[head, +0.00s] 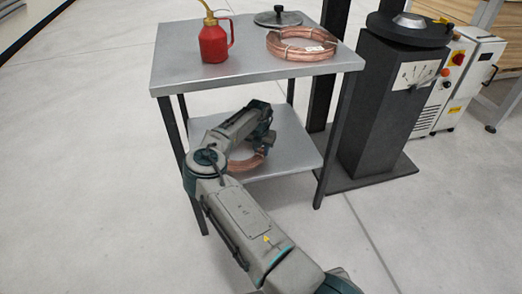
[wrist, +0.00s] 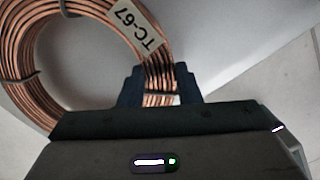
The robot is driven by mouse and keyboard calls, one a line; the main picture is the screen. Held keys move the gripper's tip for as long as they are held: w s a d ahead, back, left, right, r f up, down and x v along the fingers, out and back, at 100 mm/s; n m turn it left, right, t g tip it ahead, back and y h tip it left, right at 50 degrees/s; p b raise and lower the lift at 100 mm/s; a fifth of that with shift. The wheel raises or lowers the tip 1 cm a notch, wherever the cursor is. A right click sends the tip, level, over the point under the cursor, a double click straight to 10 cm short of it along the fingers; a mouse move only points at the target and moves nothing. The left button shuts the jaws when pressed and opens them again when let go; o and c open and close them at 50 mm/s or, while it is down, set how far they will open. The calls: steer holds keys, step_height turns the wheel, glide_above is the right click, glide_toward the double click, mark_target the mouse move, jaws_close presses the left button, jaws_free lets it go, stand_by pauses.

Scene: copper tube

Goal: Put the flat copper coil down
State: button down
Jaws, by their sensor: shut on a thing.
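A flat copper coil (wrist: 82,95) with a paper tag reading TC-67 shows at the left of the wrist view. My gripper (wrist: 160,88) is shut on the coil's rim, just below the tag, with one dark finger on each side of the strands. In the head view this coil (head: 246,162) is at the lower shelf (head: 290,160) of the metal table, partly hidden by my arm. I cannot tell whether it touches the shelf or hangs just above it. My gripper's fingers are mostly hidden there.
A second copper coil (head: 301,44), a red oil can (head: 214,42) and a dark disc with a knob (head: 278,18) stand on the table top (head: 255,67), above my arm. Table legs flank the shelf. A dark pedestal scale (head: 385,100) stands to the right.

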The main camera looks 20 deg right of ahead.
steer(key=shift+f, duration=0.35)
steer(key=shift+f+b, duration=0.2)
steer(key=shift+b, duration=0.15)
steer(key=c, duration=1.1)
jaws_free()
steer(key=shift+o, duration=0.2)
steer(key=shift+r, duration=0.1)
steer(key=r+p, duration=0.1)
steer(key=r, duration=0.1)
steer(key=r+p, duration=0.1)
steer(key=r, duration=0.2)
steer(key=r+p, duration=0.2)
steer(key=r, duration=0.1)
steer(key=shift+s+a+r, duration=0.25)
steer(key=shift+s, duration=0.15)
